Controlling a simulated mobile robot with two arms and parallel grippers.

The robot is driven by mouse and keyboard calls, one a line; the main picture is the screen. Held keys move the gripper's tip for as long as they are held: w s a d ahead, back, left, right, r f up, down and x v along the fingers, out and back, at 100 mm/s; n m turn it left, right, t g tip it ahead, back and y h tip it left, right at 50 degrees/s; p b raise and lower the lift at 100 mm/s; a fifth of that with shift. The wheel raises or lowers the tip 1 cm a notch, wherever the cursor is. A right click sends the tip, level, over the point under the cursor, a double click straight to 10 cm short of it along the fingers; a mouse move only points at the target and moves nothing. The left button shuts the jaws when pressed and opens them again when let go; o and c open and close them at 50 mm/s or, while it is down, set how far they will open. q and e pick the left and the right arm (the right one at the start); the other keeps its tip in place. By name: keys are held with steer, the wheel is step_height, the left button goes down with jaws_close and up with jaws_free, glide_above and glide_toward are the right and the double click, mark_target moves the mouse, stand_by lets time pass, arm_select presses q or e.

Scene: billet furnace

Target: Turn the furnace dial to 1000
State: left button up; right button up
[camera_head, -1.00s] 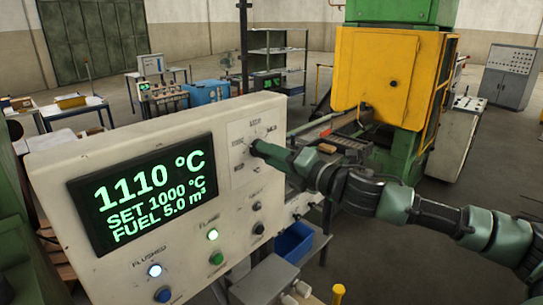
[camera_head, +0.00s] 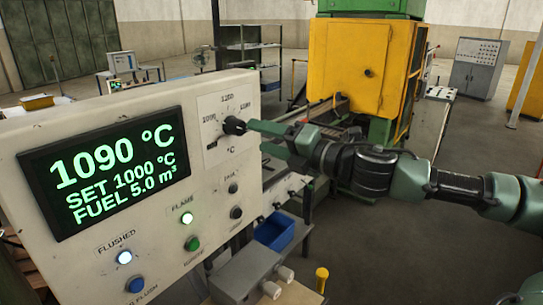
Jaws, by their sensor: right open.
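The furnace dial (camera_head: 234,126) is a small black knob on a pale scale plate at the upper right of the control panel (camera_head: 150,225). Its pointer direction is hard to make out. The display (camera_head: 105,170) reads 1090 °C, SET 1000 °C and FUEL 5.0 m³. My right gripper (camera_head: 257,137) is open just right of the dial, its green fingers apart. The knob stands clear to view at the fingers' left end; I cannot tell whether a fingertip touches it. My left gripper is not in view.
Lit FLUSHED (camera_head: 124,257) and FLAME (camera_head: 187,218) lamps, with buttons below, sit under the display. Small dark knobs are right of them. A blue bin (camera_head: 274,232) is beneath my right arm. The yellow furnace machine (camera_head: 350,65) stands behind. Floor at right is open.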

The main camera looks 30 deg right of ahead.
arm_select(q)
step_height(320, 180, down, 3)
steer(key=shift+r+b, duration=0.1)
steer(key=shift+b, duration=0.75)
arm_select(e)
steer(key=shift+v, duration=0.95)
